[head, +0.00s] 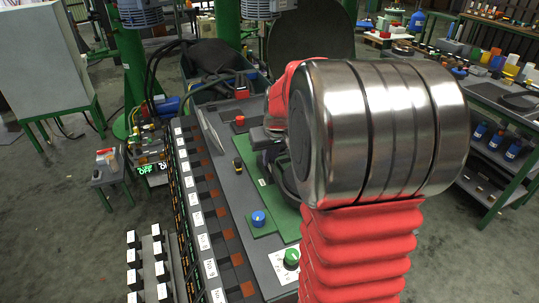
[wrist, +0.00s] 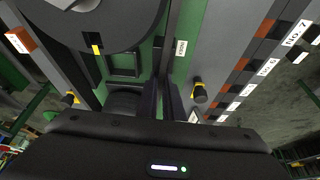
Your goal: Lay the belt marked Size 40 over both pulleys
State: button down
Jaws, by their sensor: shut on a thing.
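In the wrist view, my gripper (wrist: 163,85) points down over the bench, its two dark fingers close together. They are shut on a thin dark strip (wrist: 172,45), which looks like a belt seen edge-on; I cannot read a size on it. A large dark disc (wrist: 70,28) with a yellow mark, which looks like a pulley, is at the upper left of the fingers. A second dark round part (wrist: 124,103) shows just left of the fingers, partly hidden by my gripper body. In the head view my arm hides the gripper and most of the pulley area.
The grey bench carries a green plate (head: 271,199), a blue knob (head: 258,218), a green button (head: 291,257) and a red button (head: 240,121). White-labelled slots (head: 195,218) line its left edge. In the wrist view, yellow-black knobs (wrist: 199,91) flank the plate.

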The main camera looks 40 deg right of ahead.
jog(key=shift+f, duration=0.1)
jog(key=c, duration=1.8)
grip_release()
jog(key=v, duration=1.3)
jog(key=shift+s+a+r, duration=0.1)
jog(key=shift+s+r, duration=0.1)
jog(key=shift+r, duration=0.15)
